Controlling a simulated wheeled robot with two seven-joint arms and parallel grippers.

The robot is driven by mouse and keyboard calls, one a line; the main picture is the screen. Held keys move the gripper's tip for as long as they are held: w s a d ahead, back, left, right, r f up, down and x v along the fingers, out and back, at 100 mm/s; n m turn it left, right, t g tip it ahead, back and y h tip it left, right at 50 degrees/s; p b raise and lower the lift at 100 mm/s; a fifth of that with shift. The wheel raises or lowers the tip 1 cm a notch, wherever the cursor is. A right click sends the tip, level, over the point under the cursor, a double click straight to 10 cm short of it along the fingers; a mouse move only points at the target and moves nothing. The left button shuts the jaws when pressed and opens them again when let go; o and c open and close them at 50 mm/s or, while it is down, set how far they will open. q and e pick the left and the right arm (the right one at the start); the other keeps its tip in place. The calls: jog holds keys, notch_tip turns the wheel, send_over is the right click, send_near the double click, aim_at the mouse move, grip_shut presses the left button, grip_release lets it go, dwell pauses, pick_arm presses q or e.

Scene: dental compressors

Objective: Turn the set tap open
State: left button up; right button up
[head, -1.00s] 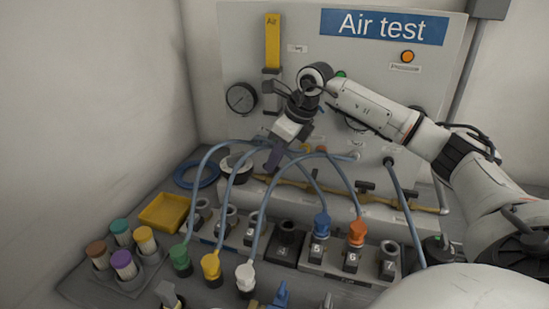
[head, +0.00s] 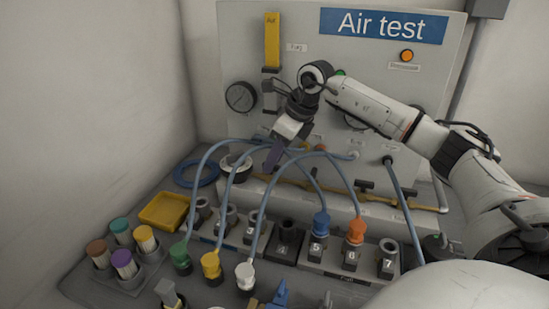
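A brass pipe (head: 325,186) runs along the lower front of the grey air test panel. I cannot tell which tap is the set one. My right gripper (head: 273,158) points down in front of the panel, above the pipe's left part and close to the blue hoses. Its dark finger shows edge-on, so its opening is unclear, and it hides the pipe's left end. I see no contact with a tap. My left gripper is not in view.
Blue hoses (head: 208,148) arch over the bench between the panel and coloured plugs. Numbered sockets (head: 285,236) stand in front. A gauge (head: 240,97) is on the panel.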

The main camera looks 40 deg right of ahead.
jog(key=v, duration=1)
jog(key=shift+s+r, duration=0.1)
